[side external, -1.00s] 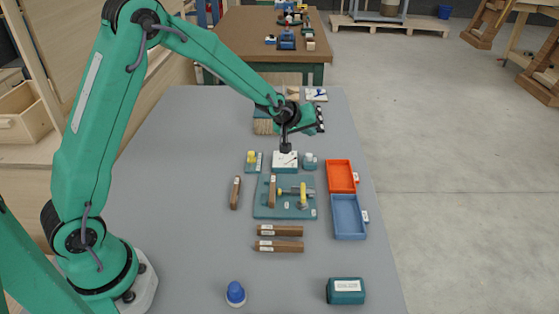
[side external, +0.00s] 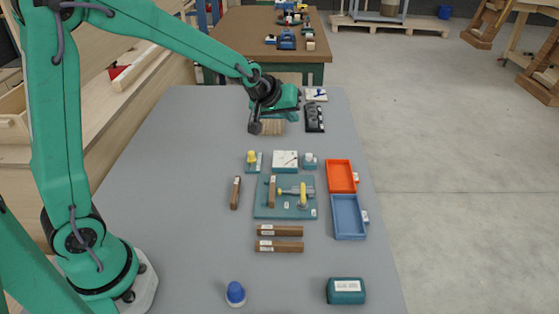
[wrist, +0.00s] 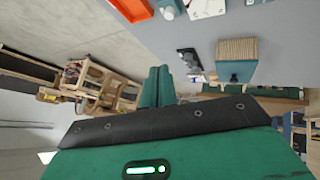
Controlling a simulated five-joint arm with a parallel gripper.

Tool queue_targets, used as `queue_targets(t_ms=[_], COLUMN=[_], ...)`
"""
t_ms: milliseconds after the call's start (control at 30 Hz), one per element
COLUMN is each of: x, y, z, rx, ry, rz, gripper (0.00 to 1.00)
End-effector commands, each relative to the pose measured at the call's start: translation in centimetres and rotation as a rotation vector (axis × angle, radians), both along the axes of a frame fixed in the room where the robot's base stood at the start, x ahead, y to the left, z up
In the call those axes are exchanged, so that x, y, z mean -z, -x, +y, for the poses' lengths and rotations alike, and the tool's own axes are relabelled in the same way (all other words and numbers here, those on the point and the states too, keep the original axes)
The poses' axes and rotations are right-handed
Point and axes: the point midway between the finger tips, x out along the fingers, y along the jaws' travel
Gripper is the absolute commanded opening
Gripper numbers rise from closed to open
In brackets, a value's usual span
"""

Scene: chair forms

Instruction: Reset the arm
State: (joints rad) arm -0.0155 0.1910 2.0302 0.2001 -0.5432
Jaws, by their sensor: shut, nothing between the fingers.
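My gripper (side external: 254,127) is shut and empty. In the side external view its dark tip hangs above the far part of the grey table, apart from the parts there. It is left of and beyond the white-topped block (side external: 285,160). A tan bristled block (side external: 272,127) is just right of the tip; it also shows in the wrist view (wrist: 237,49). The teal fixture board (side external: 265,208) carries a brown wooden piece (side external: 272,190) and a yellow-handled clamp (side external: 302,195).
An orange tray (side external: 341,176) and a blue tray (side external: 348,217) lie on the right. Brown wooden pieces (side external: 279,230) lie in front of the board. A blue-capped bottle (side external: 236,293) and teal box (side external: 346,291) stand near the front. The table's left side is clear.

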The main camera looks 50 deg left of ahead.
Motion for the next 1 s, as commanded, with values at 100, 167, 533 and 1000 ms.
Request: queue_targets(t_ms=[100,167,533,1000], x=[-2.0,-2.8,-6.3,-7.3], y=[2.6,4.0,12.7,24.1], z=[-0.1,-0.2,-0.5,-0.7], rx=[0.041,0.062,0.197,0.376], ry=[-0.033,-0.050,-0.150,-0.262], rz=[0.018,0.029,0.097,0.184], gripper=[0.00,0.00,0.00,0.00])
